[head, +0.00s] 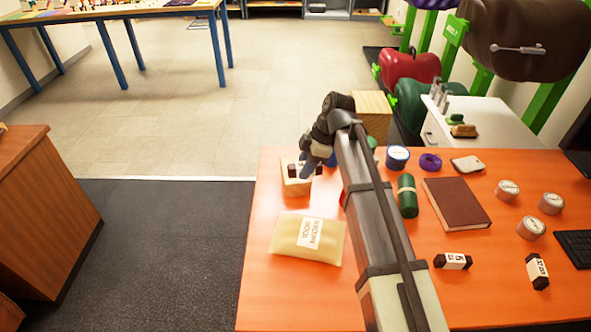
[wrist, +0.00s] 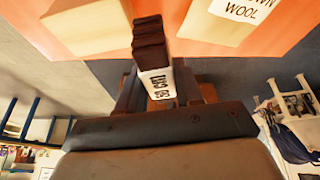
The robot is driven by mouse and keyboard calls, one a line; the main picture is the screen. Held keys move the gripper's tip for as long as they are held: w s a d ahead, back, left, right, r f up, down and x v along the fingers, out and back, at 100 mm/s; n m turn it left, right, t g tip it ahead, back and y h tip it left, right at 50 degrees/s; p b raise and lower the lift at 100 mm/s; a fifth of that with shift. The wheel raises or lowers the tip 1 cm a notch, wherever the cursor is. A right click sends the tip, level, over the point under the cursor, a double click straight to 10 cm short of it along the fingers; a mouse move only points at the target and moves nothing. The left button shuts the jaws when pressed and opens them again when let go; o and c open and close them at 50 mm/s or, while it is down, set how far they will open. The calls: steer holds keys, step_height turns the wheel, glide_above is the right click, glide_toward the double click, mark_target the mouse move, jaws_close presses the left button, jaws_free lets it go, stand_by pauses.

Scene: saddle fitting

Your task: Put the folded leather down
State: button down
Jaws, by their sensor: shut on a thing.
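My gripper (head: 309,163) is shut on the folded leather (head: 319,171), a small dark brown piece with a white paper band. In the wrist view the leather (wrist: 150,45) sticks out from between the fingers of my gripper (wrist: 157,88), with its printed band near the jaws. In the head view it is at a pale wooden block (head: 296,187) near the orange table's left edge, partly hidden by my gripper. The block shows beside it in the wrist view (wrist: 88,28). I cannot tell whether the leather touches the block.
A cream wool packet (head: 285,236) lies in front of the block on the orange table (head: 268,293). Two other banded leather pieces (head: 453,261) (head: 538,271) lie at the right front. A green roll (head: 407,196), a brown book (head: 456,203) and several tins (head: 531,228) occupy the right side.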

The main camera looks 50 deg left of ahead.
steer(key=w+a+r, duration=0.2)
steer(key=w+a, duration=0.3)
steer(key=a, duration=0.4)
steer(key=shift+w+a+f+m, duration=0.1)
steer(key=shift+f+m, duration=0.25)
steer(key=shift+f, duration=1.3)
steer(key=shift+w+a+f+m, duration=0.15)
steer(key=shift+f+m, duration=0.15)
steer(key=shift+f, duration=1.3)
steer(key=shift+w+a+f+m, duration=0.1)
steer(key=shift+f+m, duration=0.25)
steer(key=shift+f, duration=1.3)
steer(key=shift+f, duration=0.1)
steer(key=c, duration=0.7)
jaws_free()
steer(key=shift+c, duration=0.2)
steer(key=v, duration=1.2)
steer(key=shift+s+d, duration=0.2)
